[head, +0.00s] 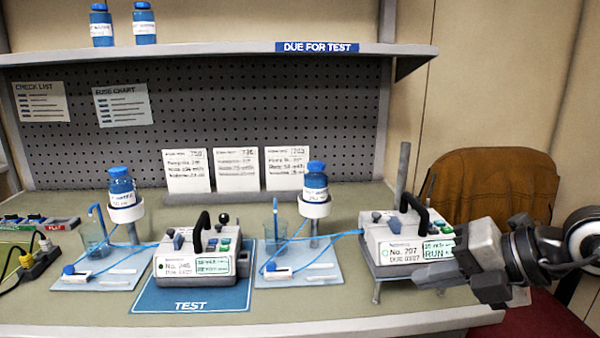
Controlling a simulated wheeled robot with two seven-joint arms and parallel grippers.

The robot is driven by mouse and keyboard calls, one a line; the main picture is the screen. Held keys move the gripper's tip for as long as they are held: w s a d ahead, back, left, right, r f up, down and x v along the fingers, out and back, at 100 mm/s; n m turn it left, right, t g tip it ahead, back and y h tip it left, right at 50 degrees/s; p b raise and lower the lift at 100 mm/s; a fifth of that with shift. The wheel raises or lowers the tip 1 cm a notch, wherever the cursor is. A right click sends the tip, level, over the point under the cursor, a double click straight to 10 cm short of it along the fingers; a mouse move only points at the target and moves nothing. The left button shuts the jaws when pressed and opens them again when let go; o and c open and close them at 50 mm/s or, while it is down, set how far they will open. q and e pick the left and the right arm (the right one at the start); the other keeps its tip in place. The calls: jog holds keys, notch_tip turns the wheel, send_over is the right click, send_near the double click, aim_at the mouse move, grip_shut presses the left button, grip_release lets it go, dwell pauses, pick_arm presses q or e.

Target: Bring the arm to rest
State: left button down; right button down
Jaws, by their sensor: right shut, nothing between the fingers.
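My right gripper (470,268) comes in from the right edge and is shut and empty. It is at the right side of the pump marked No. 707 (388,246), whose green display reads RUN, and it overlaps that display's edge; I cannot tell whether they touch. This pump sits on a small legged stand with a pole behind it. A second pump (193,267), with a green-lit display, stands on the blue TEST mat (150,298). My left gripper is not in view.
Two trays, left (124,277) and right (328,270), hold blue-capped bottles on holders, beakers and blue tubing. Cards (236,168) stand at the back. A power strip (30,262) lies far left. A shelf (220,47) overhangs the bench; a wooden chair (490,180) stands right.

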jog(key=s+a+f+m+y, duration=0.15)
jog(key=s+a+y, duration=0.25)
jog(key=a+y, duration=0.5)
jog(key=w+d+f+m+t+h, duration=0.1)
jog(key=d+f+m+t+h, duration=0.35)
jog(key=m, duration=0.55)
jog(key=w+d+f+m+t+h, duration=0.1)
jog(key=f+m+t+h, duration=0.3)
jog(key=f+m+t, duration=0.45)
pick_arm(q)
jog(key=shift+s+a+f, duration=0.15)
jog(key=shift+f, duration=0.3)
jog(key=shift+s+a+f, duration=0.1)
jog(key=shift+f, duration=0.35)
pick_arm(e)
jog(key=s+f+m+g+h, duration=0.3)
jog(key=s+f, duration=0.3)
jog(key=f, duration=0.3)
jog(key=s+f+m+g+h, duration=0.3)
jog(key=s+f+m+g, duration=0.3)
jog(key=f, duration=0.3)
jog(key=shift+s+a, duration=0.2)
jog(key=shift+s, duration=0.4)
